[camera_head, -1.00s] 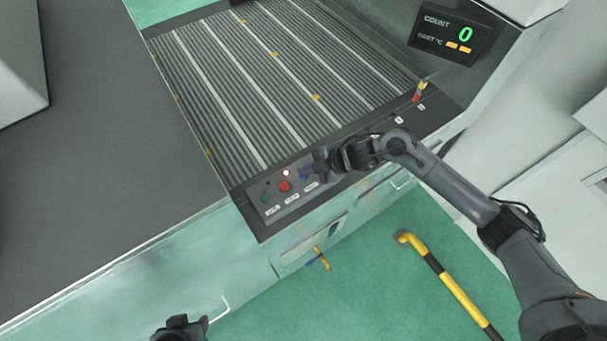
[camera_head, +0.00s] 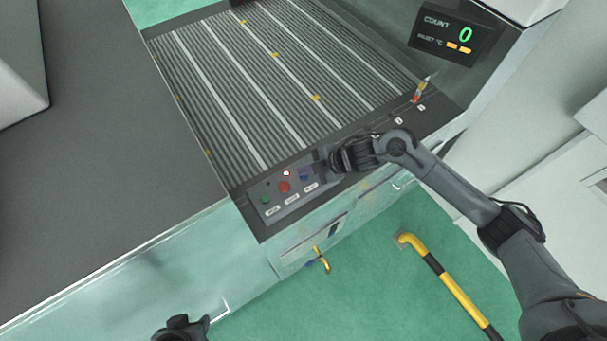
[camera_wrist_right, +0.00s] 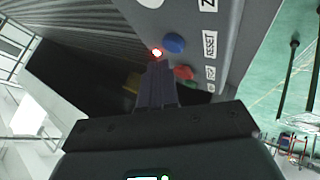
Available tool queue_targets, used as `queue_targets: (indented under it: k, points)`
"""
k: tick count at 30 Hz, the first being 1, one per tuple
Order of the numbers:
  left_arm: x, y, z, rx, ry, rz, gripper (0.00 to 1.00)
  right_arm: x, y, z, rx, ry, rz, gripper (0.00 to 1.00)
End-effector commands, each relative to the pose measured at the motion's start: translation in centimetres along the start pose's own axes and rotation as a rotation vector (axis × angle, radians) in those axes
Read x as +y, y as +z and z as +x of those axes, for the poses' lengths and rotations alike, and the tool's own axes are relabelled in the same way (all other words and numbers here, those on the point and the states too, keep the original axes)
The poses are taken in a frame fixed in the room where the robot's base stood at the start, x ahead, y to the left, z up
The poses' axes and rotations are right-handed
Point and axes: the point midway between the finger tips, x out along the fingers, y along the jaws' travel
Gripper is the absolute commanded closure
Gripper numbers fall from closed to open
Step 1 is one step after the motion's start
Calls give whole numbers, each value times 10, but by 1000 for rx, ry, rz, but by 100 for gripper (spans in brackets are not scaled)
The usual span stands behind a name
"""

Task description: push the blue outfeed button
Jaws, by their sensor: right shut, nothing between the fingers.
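The blue button (camera_head: 306,173) is at the right end of the button row on the small control panel (camera_head: 290,200), beside the red button (camera_head: 285,187). It also shows in the right wrist view (camera_wrist_right: 174,43) as a round blue cap. My right gripper (camera_head: 322,168) is shut and empty, just right of the blue button in the head view. In the right wrist view its fingertips (camera_wrist_right: 158,66) are close to the blue button, with a visible gap in the picture; depth is hard to judge. My left gripper (camera_head: 183,326) is partly cut off at the bottom edge.
A green button (camera_head: 265,200) and a lit lamp (camera_head: 286,173) share the panel. The ribbed conveyor bed (camera_head: 260,80) lies behind it. A count display (camera_head: 450,35) reads 0. A yellow-black rail (camera_head: 440,275) stands at the lower right.

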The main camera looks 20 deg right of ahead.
Motion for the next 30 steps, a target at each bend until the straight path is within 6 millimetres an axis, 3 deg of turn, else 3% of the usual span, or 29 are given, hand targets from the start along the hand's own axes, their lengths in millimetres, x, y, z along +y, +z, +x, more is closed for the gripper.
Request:
queue_targets:
  k: [30]
  points:
    - [-1,2,4,-2,-3,4,57,-5,4,6,0,-1,1,100]
